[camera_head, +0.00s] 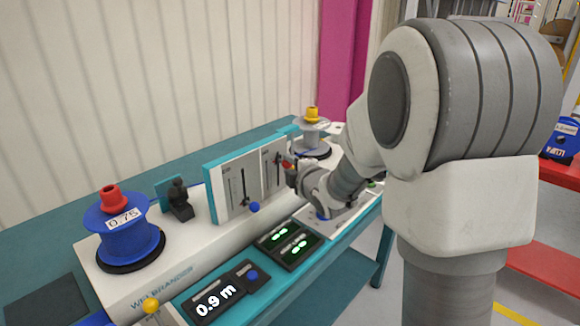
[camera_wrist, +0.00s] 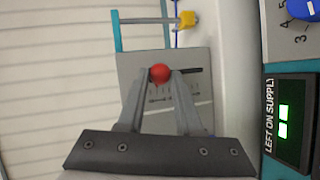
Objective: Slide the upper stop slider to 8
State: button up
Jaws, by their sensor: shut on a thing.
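A white upright panel with teal edges (camera_head: 232,187) stands on the bench and has two vertical slots with scale marks. The left slot's slider has a blue knob (camera_head: 254,207) low on it. The right slot's slider has a red knob (camera_head: 286,163), partly covered by my gripper (camera_head: 291,172). In the wrist view the red knob (camera_wrist: 160,73) sits between the fingertips of my gripper (camera_wrist: 160,76), which is shut on it. The dark slot shows to the right of the knob there. The scale numbers and slider names are too small to read.
A blue reel (camera_head: 122,240) labelled 0.75 stands left, and a pale reel (camera_head: 312,140) with a yellow top stands behind my gripper. A display (camera_head: 216,303) reads 0.9 m. Green displays (camera_head: 288,246) lie in front of the panel. A yellow part (camera_wrist: 187,19) is near the panel's edge.

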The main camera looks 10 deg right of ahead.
grip_shut()
jog(key=shift+r, duration=0.5)
jog(key=o, duration=0.9)
grip_release()
